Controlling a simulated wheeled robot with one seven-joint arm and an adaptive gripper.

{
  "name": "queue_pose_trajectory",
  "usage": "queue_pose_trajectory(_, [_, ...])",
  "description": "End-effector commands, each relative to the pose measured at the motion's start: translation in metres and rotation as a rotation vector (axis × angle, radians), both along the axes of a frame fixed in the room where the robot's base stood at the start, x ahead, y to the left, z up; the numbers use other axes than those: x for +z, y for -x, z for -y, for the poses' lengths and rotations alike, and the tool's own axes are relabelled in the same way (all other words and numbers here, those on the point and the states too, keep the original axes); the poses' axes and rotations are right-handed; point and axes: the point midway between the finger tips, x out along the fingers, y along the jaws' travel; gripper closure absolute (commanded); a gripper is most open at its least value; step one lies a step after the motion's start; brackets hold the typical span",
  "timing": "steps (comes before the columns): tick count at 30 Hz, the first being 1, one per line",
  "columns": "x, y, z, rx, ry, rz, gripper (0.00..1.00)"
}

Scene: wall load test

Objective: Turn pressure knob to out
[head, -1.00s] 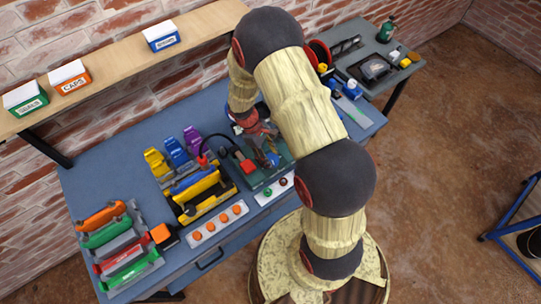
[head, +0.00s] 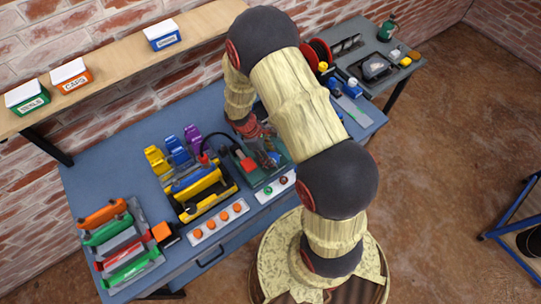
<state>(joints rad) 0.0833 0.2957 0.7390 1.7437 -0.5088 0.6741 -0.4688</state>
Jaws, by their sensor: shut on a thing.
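My gripper (head: 270,157) points down at the dark green test unit (head: 262,182) on the blue bench. It is shut on a small part there, most likely the pressure knob. The knob itself is hidden by my fingers and wrist, so its setting cannot be read. A black hose (head: 214,138) arches over from the left to the unit.
A yellow fixture (head: 208,193) with blue and purple holders behind stands left. A white strip with orange buttons (head: 218,222) lies in front. A rack of coloured handles (head: 125,245) is at far left. A shelf with labelled boxes (head: 72,77) hangs behind.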

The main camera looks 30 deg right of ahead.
Motion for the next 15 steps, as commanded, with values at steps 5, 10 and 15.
queue_pose_trajectory(5, [-0.0001,-0.0003,0.0,0.001,0.0,0.0,0.53])
queue_pose_trajectory(10, [-0.0001,-0.0001,0.0,0.0,0.0,0.0,0.43])
queue_pose_trajectory(15, [-0.0001,0.0,0.0001,0.0,0.0,0.0,0.39])
